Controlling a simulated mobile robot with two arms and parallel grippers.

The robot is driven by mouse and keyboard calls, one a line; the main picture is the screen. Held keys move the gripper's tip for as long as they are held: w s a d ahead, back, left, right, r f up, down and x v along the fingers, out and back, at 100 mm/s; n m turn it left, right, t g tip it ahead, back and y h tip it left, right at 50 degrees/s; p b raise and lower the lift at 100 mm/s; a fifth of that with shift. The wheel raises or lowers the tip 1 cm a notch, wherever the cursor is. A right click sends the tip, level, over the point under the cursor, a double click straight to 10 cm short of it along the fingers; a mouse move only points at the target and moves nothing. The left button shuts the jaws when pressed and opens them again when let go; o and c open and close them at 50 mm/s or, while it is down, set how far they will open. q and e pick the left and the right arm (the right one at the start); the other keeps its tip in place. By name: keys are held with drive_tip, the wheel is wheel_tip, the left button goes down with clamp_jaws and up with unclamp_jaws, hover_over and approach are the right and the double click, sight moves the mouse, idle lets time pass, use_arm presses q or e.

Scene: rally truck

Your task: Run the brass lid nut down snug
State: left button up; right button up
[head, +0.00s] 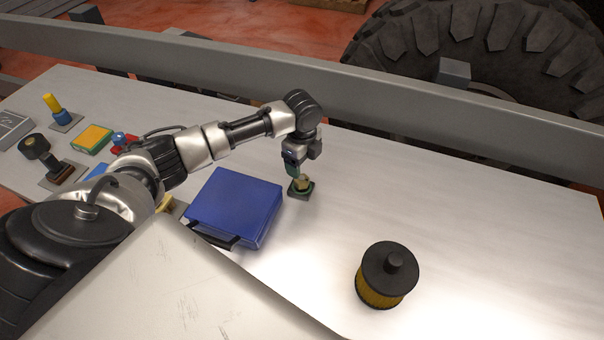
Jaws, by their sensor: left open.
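The brass nut (303,184) sits low on a small dark green square base on the metal table, right of the blue case. My left gripper (298,170) points down right above it, with its fingertips at or just over the nut. The gripper is open; whether the fingers touch the nut is too small to tell. A black-topped canister with a yellow pleated side (384,277) stands upright at the front right, with a black knob on its lid. No separate brass nut is visible on that lid. My right gripper is not in view.
A blue case (236,205) with a black handle lies left of the nut. A yellow-green box (93,139), a black knobbed part (36,147) and a yellow-and-blue part (57,110) stand at the far left. A grey rail (420,105) and large tyre lie behind.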

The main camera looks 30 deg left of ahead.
sight(302, 178)
use_arm(q)
drive_tip(key=shift+r, duration=1.65)
